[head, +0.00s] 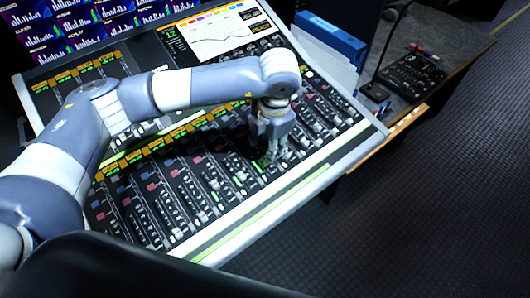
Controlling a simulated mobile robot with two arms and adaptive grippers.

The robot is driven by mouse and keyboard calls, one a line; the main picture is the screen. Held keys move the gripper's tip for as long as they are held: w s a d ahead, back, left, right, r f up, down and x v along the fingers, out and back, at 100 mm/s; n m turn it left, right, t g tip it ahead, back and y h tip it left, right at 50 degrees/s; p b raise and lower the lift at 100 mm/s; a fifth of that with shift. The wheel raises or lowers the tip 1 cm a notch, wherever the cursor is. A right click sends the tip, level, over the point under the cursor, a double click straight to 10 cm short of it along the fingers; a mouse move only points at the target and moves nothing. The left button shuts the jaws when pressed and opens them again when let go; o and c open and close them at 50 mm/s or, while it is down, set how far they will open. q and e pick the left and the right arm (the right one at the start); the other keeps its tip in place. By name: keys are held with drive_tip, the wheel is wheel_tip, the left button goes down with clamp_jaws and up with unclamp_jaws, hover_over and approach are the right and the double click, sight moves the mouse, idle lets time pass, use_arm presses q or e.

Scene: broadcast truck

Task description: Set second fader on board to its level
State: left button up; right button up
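The board is a large slanted mixing console (230,238) with rows of channel strips, small lit labels and vertical fader slots. It fills the middle of the head view. My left arm comes in from the left and reaches across the console. My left gripper (272,158) points down over the lower bank of faders, right of the bank's middle, with its fingertips close to the surface. The fingers hide the fader under them. I cannot tell whether they touch or grip a fader cap, or which fader it is. My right gripper is not in view.
The console's screen (222,36) shows a curve at the top. Behind and left are monitors (60,27) with bar graphs. A blue box or binder (330,40) stands behind the console's right edge. A side desk (430,35) holds a small black control panel (413,75). Dark floor (430,200) lies open at right.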

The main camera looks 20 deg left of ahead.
use_arm(q)
drive_tip(key=r, duration=0.5)
drive_tip(key=shift+s+d, duration=0.25)
drive_tip(key=shift+d, duration=0.05)
drive_tip(key=shift+f, duration=0.1)
